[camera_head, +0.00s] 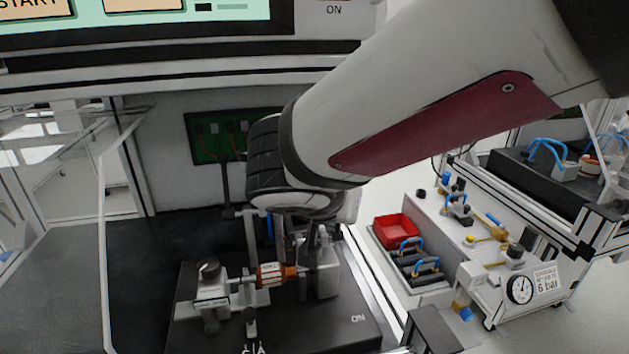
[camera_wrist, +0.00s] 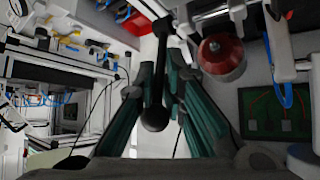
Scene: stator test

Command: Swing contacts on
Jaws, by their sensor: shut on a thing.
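A copper-red stator (camera_head: 272,273) sits in a metal fixture on the black base plate (camera_head: 345,335), which bears an "ON" marking near its right front. In the wrist view the stator (camera_wrist: 220,57) appears as a dark red round part at upper right. A black lever (camera_wrist: 154,116) with a round knob runs between the teal fingers of my gripper (camera_wrist: 160,68), which is shut on it. In the head view my gripper (camera_head: 312,236) is partly hidden under my wrist, just right of the stator. The lever's grip point and the contacts are hard to make out there.
A grey clamp block (camera_head: 210,292) stands left of the stator. A green board (camera_head: 224,136) hangs on the back wall. A screen panel (camera_head: 130,15) spans the top. At right are a red bin (camera_head: 396,231) and a pressure gauge (camera_head: 519,287). The dark bench at left is clear.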

